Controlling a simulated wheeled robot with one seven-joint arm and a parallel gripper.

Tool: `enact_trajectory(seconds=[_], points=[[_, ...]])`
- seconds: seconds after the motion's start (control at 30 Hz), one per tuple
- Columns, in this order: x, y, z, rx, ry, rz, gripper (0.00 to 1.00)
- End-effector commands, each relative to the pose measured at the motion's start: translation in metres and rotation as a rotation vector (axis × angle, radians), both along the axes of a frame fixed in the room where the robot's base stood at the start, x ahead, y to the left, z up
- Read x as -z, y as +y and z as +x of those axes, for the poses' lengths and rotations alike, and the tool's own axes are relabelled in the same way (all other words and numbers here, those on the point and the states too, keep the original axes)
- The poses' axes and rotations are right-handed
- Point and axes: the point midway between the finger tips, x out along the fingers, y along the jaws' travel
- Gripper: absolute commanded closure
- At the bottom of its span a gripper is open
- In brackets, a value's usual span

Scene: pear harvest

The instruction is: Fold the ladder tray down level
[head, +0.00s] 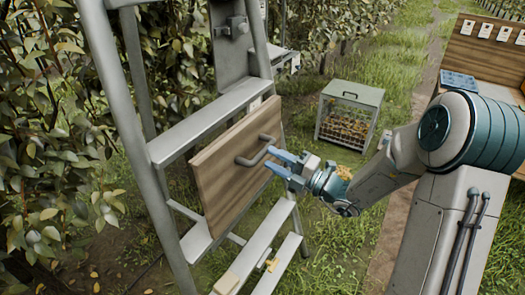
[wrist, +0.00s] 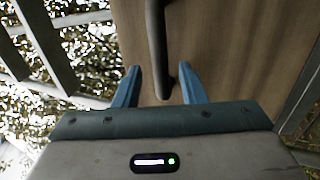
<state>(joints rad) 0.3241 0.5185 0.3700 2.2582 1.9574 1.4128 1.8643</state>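The ladder tray (head: 228,172) is a wooden board hanging upright, folded against the grey stepladder (head: 188,128). A dark bar handle (head: 254,150) stands out from its face. My gripper (head: 278,163) is just to the right of the handle, with its blue fingers pointing at the board. In the wrist view the fingers (wrist: 157,85) are apart, and the handle (wrist: 158,45) runs between their tips. The tray's wood (wrist: 215,45) fills the background there. I cannot tell whether either finger touches the handle.
A grey crate with a mesh front (head: 349,116) stands on the grass behind my gripper. A wooden bench with a blue tray (head: 459,80) is at the far right. Leafy trees (head: 45,110) crowd the ladder's left side. A pale block (head: 226,283) lies on a lower step.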

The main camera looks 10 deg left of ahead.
Motion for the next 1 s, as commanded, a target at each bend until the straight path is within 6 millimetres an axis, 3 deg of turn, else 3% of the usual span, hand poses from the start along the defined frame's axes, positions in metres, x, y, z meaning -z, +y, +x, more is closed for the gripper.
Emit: enact_trajectory(seconds=[0.1,0.3,0.63,0.67,0.8,1.0], points=[[-0.004,0.020,0.008,-0.002,0.000,0.001,0.63],[-0.007,0.037,0.016,0.000,-0.001,0.000,0.63],[-0.007,0.040,0.018,0.000,0.000,-0.001,0.63],[-0.007,0.040,0.018,0.000,0.000,-0.001,0.66],[-0.007,0.040,0.018,0.000,0.000,-0.001,1.00],[-0.006,0.041,0.018,-0.002,-0.002,0.003,1.00]])
